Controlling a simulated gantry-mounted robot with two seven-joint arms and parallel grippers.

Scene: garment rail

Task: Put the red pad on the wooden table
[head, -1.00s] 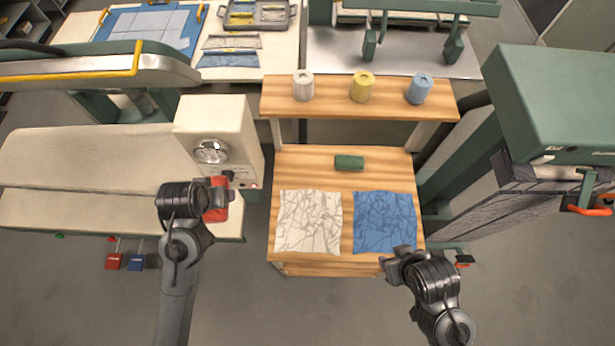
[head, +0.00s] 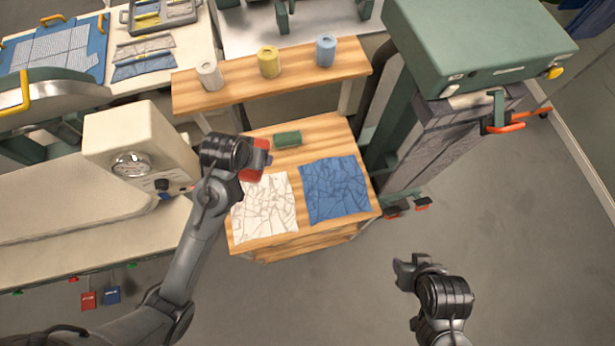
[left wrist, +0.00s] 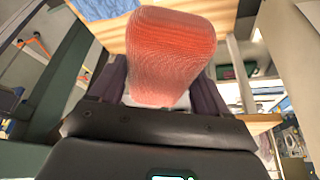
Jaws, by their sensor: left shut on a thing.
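The red pad (head: 254,160) is held in my left gripper (head: 250,158), which is shut on it. In the left wrist view the pad (left wrist: 168,55) fills the space between the two dark fingers (left wrist: 165,90). In the head view the pad is over the left edge of the wooden table (head: 330,140), above and left of the white cloth; its height above the top is hard to tell. My right gripper (head: 405,275) is off the table's lower right, over the floor, and its opening cannot be made out.
A white cloth (head: 264,207) and a blue cloth (head: 335,190) lie on the table. A green block (head: 287,139) lies behind them. White, yellow and blue spools (head: 268,62) stand on the raised shelf. A cream machine with a dial (head: 140,150) stands left of the table.

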